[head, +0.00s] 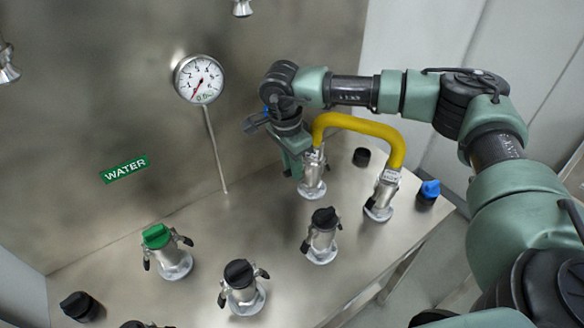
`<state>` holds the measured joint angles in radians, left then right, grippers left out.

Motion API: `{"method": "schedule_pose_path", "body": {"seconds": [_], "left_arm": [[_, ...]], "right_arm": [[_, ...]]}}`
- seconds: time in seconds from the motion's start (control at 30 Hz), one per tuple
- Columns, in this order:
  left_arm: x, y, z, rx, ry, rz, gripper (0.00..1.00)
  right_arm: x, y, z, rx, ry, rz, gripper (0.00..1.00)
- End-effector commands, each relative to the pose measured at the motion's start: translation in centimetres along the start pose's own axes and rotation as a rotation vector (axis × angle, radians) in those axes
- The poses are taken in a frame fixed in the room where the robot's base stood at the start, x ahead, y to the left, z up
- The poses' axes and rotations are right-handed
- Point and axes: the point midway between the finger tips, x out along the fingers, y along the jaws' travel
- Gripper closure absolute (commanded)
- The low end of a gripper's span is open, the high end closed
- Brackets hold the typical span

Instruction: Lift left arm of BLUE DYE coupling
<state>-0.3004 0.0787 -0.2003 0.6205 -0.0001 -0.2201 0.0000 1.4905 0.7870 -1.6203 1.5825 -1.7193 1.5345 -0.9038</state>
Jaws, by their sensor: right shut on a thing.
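A yellow hose (360,122) arches between two metal couplings on the steel bench. The left coupling (312,180) stands upright under the hose's left end. The right coupling (381,200) has a small white tag. I cannot read BLUE DYE on either one. My right gripper (292,168) points down at the left side of the left coupling. It is shut on what seems to be that coupling's left arm, which the gripper hides. My left gripper is not in view.
Black-capped couplings (322,235) (241,287) and a green-capped coupling (158,250) stand in front. A blue cap (430,190) and a black cap (361,157) sit near the hose. A gauge (198,80) and a WATER sign (125,169) are on the back wall.

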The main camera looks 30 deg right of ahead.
Motion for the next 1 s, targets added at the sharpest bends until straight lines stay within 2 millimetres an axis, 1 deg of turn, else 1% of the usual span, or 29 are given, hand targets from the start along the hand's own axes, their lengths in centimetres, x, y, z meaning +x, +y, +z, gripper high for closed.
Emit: {"method": "schedule_pose_path", "body": {"seconds": [0.47,0.5,0.53,0.57,0.87,0.97,1.0], "left_arm": [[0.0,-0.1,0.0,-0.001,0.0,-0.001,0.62],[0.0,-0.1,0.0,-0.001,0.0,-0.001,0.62],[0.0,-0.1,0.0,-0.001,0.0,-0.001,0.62],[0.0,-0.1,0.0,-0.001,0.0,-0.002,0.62],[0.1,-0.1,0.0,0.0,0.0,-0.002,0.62],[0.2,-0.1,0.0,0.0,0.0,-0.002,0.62],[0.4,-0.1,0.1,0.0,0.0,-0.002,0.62]], "right_arm": [[-0.1,0.0,0.0,0.001,-0.014,-0.001,1.0],[-0.1,0.0,0.0,0.001,-0.014,-0.001,0.74],[-0.1,0.0,0.0,0.001,-0.014,-0.001,0.65],[-0.1,0.0,0.0,0.001,-0.014,0.0,0.6],[-0.1,0.0,0.0,0.001,-0.013,0.0,0.6],[-0.7,-0.1,0.0,0.001,-0.013,-0.001,0.6],[-1.2,-0.1,0.0,0.001,-0.012,-0.002,0.6]]}}
